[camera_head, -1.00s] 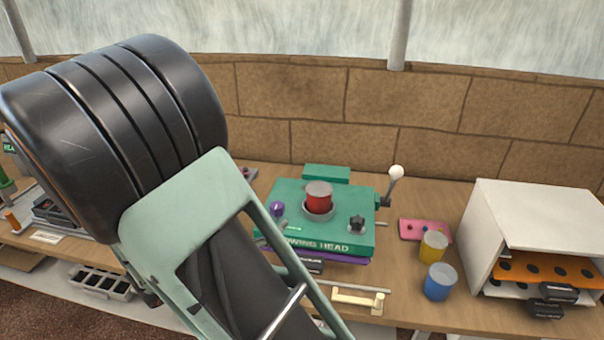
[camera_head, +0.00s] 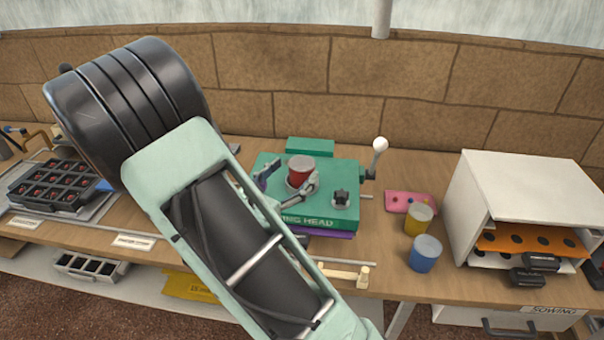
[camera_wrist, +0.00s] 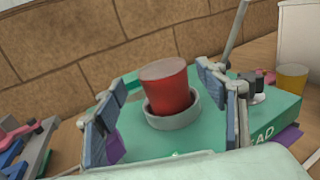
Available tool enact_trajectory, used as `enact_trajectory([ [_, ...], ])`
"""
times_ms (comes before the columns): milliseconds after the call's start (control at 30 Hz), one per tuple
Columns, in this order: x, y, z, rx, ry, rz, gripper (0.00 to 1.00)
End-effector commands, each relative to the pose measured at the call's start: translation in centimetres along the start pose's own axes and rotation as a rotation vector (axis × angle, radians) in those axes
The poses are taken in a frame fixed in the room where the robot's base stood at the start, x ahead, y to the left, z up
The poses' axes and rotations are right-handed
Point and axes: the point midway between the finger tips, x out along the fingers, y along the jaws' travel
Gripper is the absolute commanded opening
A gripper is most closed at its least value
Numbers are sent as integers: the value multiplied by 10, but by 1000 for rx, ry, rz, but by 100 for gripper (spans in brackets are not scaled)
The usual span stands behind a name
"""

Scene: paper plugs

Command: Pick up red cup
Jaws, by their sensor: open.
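The red cup (camera_head: 299,169) has a grey top and stands upright in a round grey ring on the green sowing head machine (camera_head: 338,216). In the wrist view the red cup (camera_wrist: 168,90) sits in the ring (camera_wrist: 174,118), between my fingers and a little beyond them. My gripper (camera_wrist: 165,105) is open, with one finger to the left and one to the right of the cup, apart from it. In the head view my gripper (camera_head: 288,182) shows beside the cup, partly hidden by my arm.
A yellow cup (camera_head: 418,219) and a blue cup (camera_head: 425,254) stand right of the machine, near a white cabinet (camera_head: 520,185). A white-knobbed lever (camera_head: 380,145) rises at the machine's right. A black tray (camera_head: 58,186) lies at the left. A stone wall (camera_head: 400,75) stands behind.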

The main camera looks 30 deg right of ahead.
Motion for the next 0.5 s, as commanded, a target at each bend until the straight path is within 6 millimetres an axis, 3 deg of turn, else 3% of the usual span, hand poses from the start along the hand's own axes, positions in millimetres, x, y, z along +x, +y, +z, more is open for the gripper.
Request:
enact_trajectory([
  [200,33,-3,-1,0,-2,-4,66],
  [500,40,-2,-1,0,0,0,66],
])
